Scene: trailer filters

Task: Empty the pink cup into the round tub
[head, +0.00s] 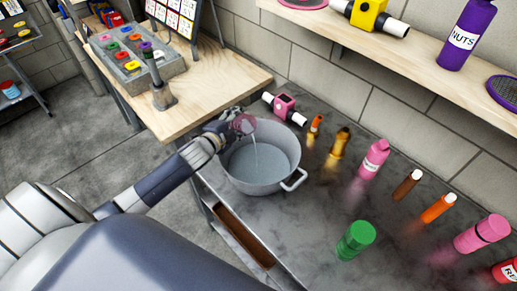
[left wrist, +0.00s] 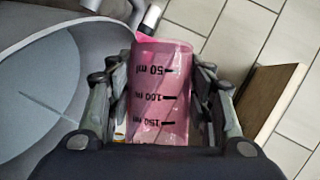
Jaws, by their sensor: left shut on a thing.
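The pink cup (head: 244,124) is translucent and tipped over the left part of the round tub's rim. A thin pale stream runs from it down into the round grey tub (head: 238,181), which stands on the dark bench. My left gripper (head: 230,126) is shut on the pink cup at the tub's upper left side. In the left wrist view the cup (left wrist: 163,95) sits between both fingers, with black millilitre marks showing upside down. The tub (left wrist: 30,55) fills the left of that view, with the thin stream inside it. My right gripper is not in view.
A pink block with a white bar (head: 284,106) lies just behind the tub. Several bottles, including a green one (head: 355,240), stand right of it. A wooden table (head: 205,85) is at the upper left. A shelf (head: 400,50) runs along the wall.

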